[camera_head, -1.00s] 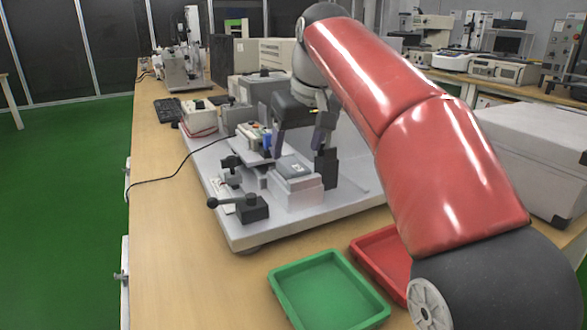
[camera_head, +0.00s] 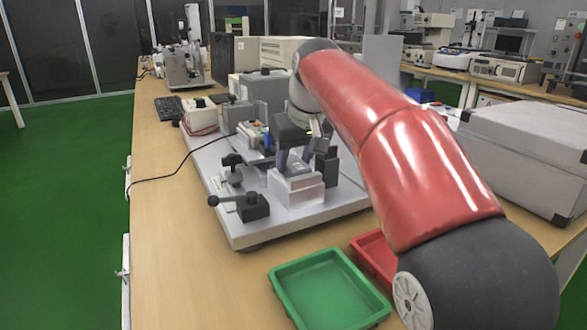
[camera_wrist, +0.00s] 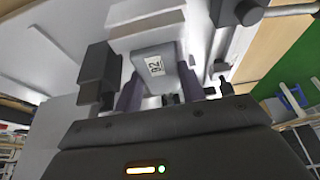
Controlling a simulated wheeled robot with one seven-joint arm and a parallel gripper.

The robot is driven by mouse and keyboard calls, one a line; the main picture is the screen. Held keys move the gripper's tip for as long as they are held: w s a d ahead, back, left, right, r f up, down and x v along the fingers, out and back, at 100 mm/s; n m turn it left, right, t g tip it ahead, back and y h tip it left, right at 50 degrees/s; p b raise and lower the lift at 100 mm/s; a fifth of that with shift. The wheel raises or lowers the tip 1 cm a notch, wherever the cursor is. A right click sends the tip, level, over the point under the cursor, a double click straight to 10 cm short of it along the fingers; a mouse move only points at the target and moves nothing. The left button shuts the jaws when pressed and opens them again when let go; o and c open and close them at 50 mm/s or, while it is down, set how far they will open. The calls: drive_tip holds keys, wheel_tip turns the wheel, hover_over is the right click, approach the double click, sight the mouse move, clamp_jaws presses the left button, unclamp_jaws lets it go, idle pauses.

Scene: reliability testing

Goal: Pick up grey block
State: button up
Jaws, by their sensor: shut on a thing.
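The grey block (camera_head: 297,167) is at the top of the white fixture (camera_head: 296,189) on the grey test plate (camera_head: 262,228). In the wrist view the grey block (camera_wrist: 156,66) shows a white label with dark marks. My gripper (camera_head: 297,158) points down over the fixture, with one finger on each side of the block, shut on it. The fingers also show in the wrist view (camera_wrist: 158,92). The block's lower part is hidden, so I cannot tell whether it still touches its seat.
A green tray (camera_head: 330,292) and a partly hidden red tray (camera_head: 372,250) stand in front of the plate. A black-handled clamp (camera_head: 250,207) is left of the fixture, and a dark post (camera_head: 327,167) is close on its right. A large grey case (camera_head: 525,150) stands at right.

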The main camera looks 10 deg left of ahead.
sight(294, 162)
drive_tip(key=shift+c, duration=0.8)
drive_tip(key=shift+r, duration=0.1)
wheel_tip(294, 162, up, 10)
